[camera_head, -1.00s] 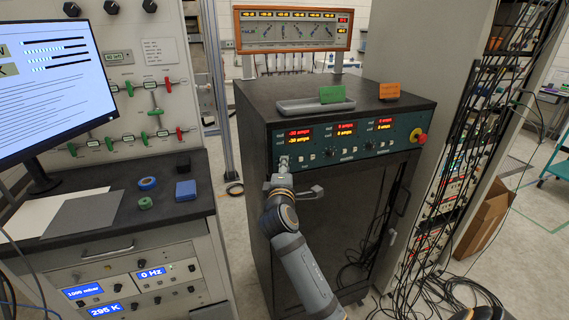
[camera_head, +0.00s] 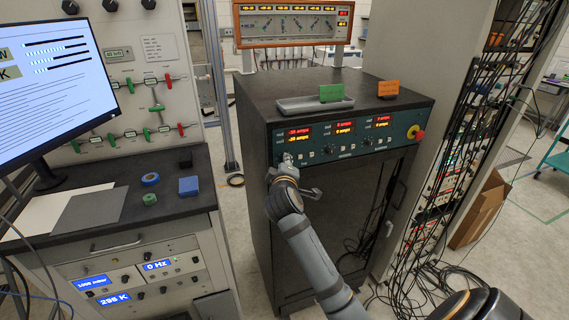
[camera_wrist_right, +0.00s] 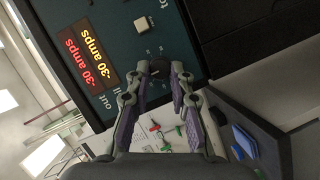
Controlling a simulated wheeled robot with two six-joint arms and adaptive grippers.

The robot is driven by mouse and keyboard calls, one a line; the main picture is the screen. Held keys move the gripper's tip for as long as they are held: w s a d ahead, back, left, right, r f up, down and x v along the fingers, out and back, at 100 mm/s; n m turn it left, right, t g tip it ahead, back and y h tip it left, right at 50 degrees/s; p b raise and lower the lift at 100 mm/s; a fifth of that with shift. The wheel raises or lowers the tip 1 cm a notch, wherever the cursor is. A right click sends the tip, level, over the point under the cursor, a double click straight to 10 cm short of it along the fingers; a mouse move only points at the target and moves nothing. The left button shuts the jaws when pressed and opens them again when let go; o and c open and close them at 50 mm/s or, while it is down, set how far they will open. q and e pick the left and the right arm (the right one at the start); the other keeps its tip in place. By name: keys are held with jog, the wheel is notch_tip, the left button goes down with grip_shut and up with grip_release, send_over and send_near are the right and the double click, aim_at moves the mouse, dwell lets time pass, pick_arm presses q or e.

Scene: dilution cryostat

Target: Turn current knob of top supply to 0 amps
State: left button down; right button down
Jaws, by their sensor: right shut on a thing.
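The supply's teal front panel (camera_head: 350,137) is at the top of the black cabinet. Its left section shows a red display (camera_head: 299,131) and a yellow display below it. In the right wrist view the red display (camera_wrist_right: 83,59) and the yellow display (camera_wrist_right: 100,65) both read -30 amps. My right gripper (camera_head: 284,164) is at the panel's lower left, with its arm reaching up from below. In the wrist view my right gripper (camera_wrist_right: 158,84) is shut on a dark round knob (camera_wrist_right: 158,68), a fingertip on either side. The fingers partly cover its dial marks. My left gripper is not in view.
A grey tray (camera_head: 305,106), a green sign (camera_head: 332,93) and an orange sign (camera_head: 388,88) are on the cabinet top. A red stop button (camera_head: 419,135) is at the panel's right end. A cable-covered rack (camera_head: 460,150) stands to the right.

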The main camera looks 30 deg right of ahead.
jog(key=shift+f, duration=0.1)
jog(key=c, duration=1.2)
grip_release()
jog(key=v, duration=0.7)
jog(key=shift+s+a, duration=0.15)
jog(key=shift+a, duration=0.05)
jog(key=shift+d, duration=0.1)
